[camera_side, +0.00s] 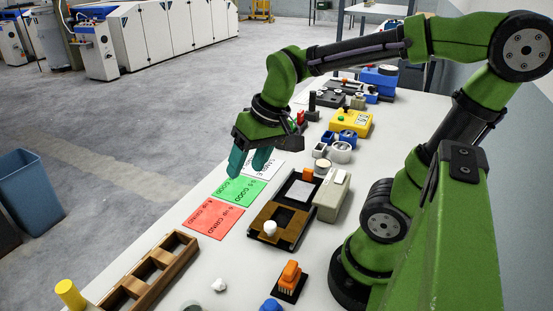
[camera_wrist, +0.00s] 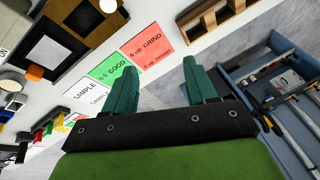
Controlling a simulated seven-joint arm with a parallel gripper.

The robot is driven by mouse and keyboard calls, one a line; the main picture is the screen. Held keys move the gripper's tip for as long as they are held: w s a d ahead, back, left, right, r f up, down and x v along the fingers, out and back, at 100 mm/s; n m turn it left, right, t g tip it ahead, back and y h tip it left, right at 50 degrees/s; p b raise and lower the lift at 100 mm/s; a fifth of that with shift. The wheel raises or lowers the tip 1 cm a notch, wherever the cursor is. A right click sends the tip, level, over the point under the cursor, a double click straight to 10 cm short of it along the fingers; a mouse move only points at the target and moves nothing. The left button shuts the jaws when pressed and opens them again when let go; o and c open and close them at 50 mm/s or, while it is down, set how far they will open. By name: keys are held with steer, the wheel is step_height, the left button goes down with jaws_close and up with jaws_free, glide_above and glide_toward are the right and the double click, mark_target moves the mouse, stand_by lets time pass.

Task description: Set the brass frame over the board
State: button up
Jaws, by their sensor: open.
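The brass-brown frame (camera_side: 262,214) lies on the table with a dark window in its middle. A white knob (camera_side: 270,228) stands on its near side; the knob also shows at the top of the wrist view (camera_wrist: 108,5). Behind the frame lies a black board (camera_side: 287,187) with a pale square on it; it also shows at upper left in the wrist view (camera_wrist: 47,47). The frame lies beside the board, not over it. My gripper (camera_side: 249,165) is open and empty, above the table to the left of the board. Its teal fingers also show in the wrist view (camera_wrist: 160,68).
A grey-beige box (camera_side: 331,196) stands right beside the board and frame. Green (camera_side: 238,191) and red (camera_side: 213,217) cards lie to the left. A wooden compartment rack (camera_side: 150,275), an orange brush (camera_side: 289,279) and a white lump (camera_side: 219,285) are nearer. Several small items crowd the far end.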

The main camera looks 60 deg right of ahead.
steer(key=w+d+f+g, duration=0.3)
steer(key=w+d+g, duration=0.15)
steer(key=g, duration=0.25)
steer(key=n+g, duration=0.1)
steer(key=g, duration=0.1)
glide_toward(270, 224)
steer(key=x, duration=0.8)
steer(key=shift+s+f, duration=0.1)
steer(key=shift+f, duration=0.05)
steer(key=shift+t, duration=0.3)
steer(key=shift+c, duration=0.4)
jaws_close()
